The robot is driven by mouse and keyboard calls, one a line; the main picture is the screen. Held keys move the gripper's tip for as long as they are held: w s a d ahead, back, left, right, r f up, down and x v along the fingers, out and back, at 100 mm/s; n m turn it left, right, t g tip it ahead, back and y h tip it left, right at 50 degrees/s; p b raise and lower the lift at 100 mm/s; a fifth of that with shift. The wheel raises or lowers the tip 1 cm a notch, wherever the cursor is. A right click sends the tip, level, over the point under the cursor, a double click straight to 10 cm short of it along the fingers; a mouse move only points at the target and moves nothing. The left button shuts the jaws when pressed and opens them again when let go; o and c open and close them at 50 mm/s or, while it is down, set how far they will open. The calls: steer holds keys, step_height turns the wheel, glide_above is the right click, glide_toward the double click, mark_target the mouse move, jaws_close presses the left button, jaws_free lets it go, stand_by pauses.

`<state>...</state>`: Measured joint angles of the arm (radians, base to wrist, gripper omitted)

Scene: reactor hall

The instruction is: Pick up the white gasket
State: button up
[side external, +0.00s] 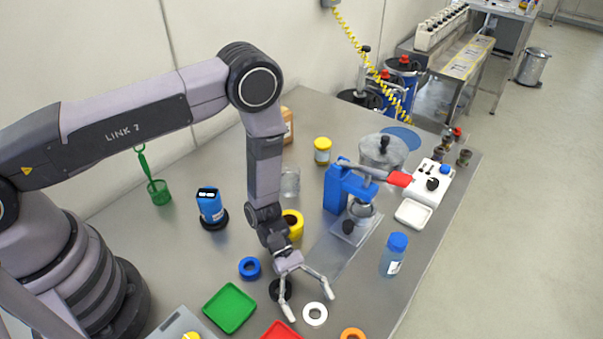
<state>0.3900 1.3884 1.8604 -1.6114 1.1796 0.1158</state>
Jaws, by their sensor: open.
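The white gasket (315,314) is a flat white ring lying on the metal bench near the front edge of the picture. My gripper (311,307) is open and points down, close to the gasket. One finger reaches to the upper right of the ring and the other to its left. The gasket's whole outline shows. I cannot tell how high the fingertips are above the bench. Nothing is held between the fingers.
A black ring (280,290) lies just left of the gasket, partly behind a finger. An orange ring (352,334), a blue ring (250,268), a green tray (229,308) and a red tray (281,331) are close by.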

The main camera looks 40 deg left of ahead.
steer(key=c, duration=1)
steer(key=shift+c, duration=0.2)
